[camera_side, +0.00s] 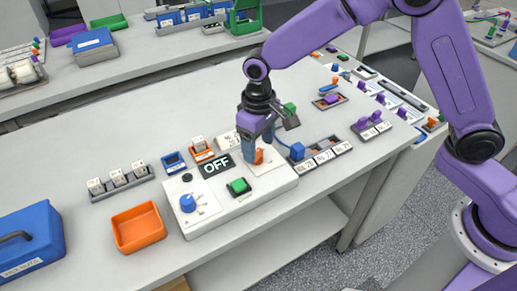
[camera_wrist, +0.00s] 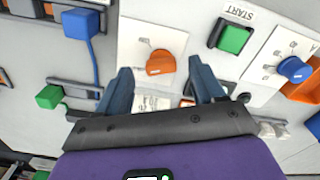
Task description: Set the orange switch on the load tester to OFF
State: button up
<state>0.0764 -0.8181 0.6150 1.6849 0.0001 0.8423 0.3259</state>
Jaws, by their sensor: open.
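The load tester (camera_side: 205,215) is a white box on the bench, with a dark sign reading OFF (camera_side: 216,165) near its back edge. Its orange switch (camera_wrist: 160,62) sits on a pale plate with small printed marks; I cannot read its setting. In the side view the orange switch (camera_side: 259,156) is partly hidden by my gripper. My gripper (camera_wrist: 162,78) is open and empty, pointing down, with one blue finger on each side of the switch in the wrist view. I cannot tell whether the fingers touch it.
The tester also carries a green START button (camera_side: 239,187) and a blue knob (camera_side: 187,203). A blue plug with a cable (camera_side: 297,151) is close to the right of my gripper. An orange tray (camera_side: 138,228) and a blue case (camera_side: 30,240) stand to the left.

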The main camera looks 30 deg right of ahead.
aim_at(259, 153)
jog(key=shift+f, duration=1.2)
jog(key=c, duration=1.1)
jog(key=shift+o, duration=0.2)
jog(key=shift+n, duration=1.7)
jog(key=shift+w, duration=0.1)
jog(key=o, duration=1.1)
jog(key=shift+c, duration=0.2)
notch_tip(259, 153, up, 18)
jog(key=shift+f, duration=0.25)
